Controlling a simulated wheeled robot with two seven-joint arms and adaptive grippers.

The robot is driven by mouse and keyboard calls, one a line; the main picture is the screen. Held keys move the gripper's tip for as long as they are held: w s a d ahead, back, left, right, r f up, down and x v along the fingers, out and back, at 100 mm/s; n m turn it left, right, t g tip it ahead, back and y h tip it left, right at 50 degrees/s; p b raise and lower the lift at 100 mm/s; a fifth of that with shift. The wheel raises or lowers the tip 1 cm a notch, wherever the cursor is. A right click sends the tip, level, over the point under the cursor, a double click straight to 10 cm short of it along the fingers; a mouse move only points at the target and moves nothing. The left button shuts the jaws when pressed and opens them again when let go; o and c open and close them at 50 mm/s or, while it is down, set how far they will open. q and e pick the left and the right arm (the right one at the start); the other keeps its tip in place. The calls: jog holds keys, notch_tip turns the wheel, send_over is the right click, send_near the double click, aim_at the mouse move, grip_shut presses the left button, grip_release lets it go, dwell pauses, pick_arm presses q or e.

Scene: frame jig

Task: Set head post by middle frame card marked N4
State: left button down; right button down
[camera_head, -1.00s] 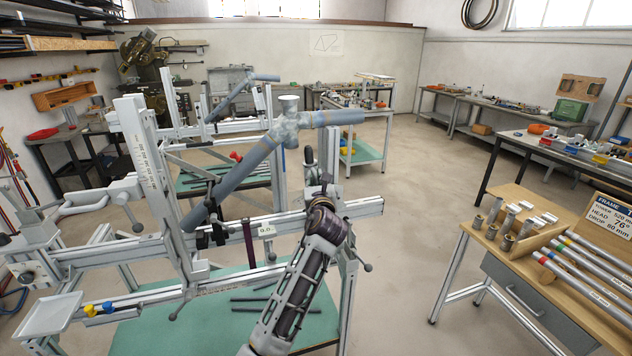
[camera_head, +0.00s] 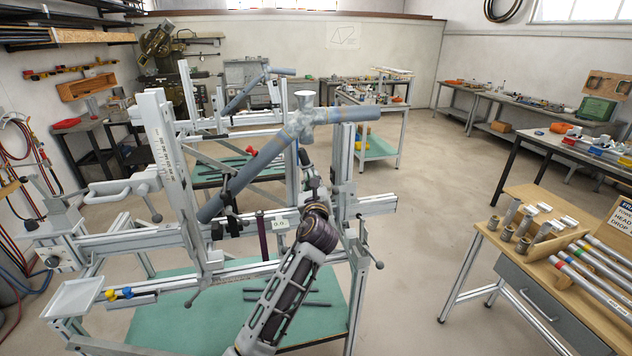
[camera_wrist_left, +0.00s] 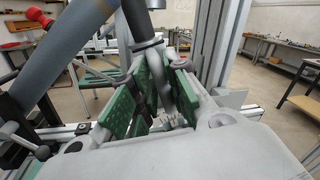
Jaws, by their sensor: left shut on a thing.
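The steel frame jig stands at centre left, with a long horizontal rail (camera_head: 375,204). A tall upright with a scale (camera_head: 165,160) stands on its left, and a shorter pale upright (camera_head: 343,165) on its right. A blue-grey angled tube assembly (camera_head: 262,160) spans between them. My left gripper (camera_head: 310,180) is at the right part of the rail, partly hidden by my arm. In the left wrist view its green pads (camera_wrist_left: 158,100) close around a slim grey metal piece (camera_wrist_left: 160,78); I cannot tell which jig part. No card marked N4 is legible. My right gripper is out of view.
A small card (camera_head: 281,224) hangs on the rail. A wooden table (camera_head: 497,240) at right holds tubes and metal fittings, with a cropped sign (camera_head: 618,225) at the edge. A second jig stands behind. The floor between jig and table is clear.

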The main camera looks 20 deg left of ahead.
pick_arm(q)
jog(key=shift+d+f, duration=0.1)
jog(key=c, duration=1.5)
grip_release()
jog(key=shift+s, duration=0.1)
jog(key=v, duration=1.1)
jog(key=shift+s+d, duration=0.15)
jog(key=shift+s, duration=0.25)
